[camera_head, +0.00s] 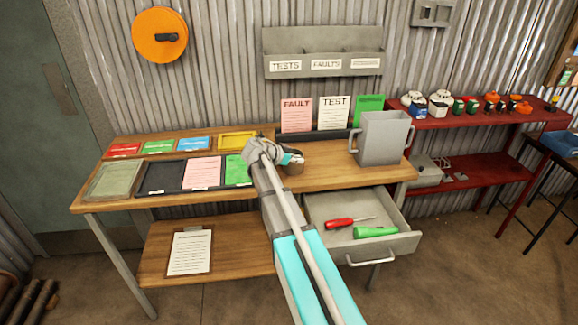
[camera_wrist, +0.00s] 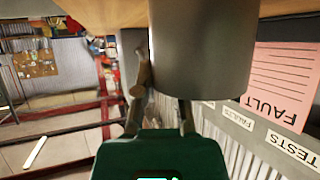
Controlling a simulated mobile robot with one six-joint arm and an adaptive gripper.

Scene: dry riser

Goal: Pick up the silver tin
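The silver tin (camera_wrist: 203,45) is a plain grey cylinder, large and close in the wrist view, which is upside down. Its base meets the wooden bench top. In the head view a small tin-like cylinder (camera_head: 295,169) shows partly behind my gripper (camera_head: 283,157), on the bench right of the cards. In the wrist view my gripper (camera_wrist: 163,100) has its fingers apart. One finger lies along the tin's left edge; the other runs up behind its lower edge, its tip hidden. I cannot tell whether they touch the tin.
A large grey two-handled container (camera_head: 384,138) stands right of my gripper. Cards in a dark rack (camera_head: 318,136) stand behind. An open drawer (camera_head: 345,243) below holds a red screwdriver and green torch. Framed cards and trays cover the bench's left; a red shelf (camera_head: 465,118) is at right.

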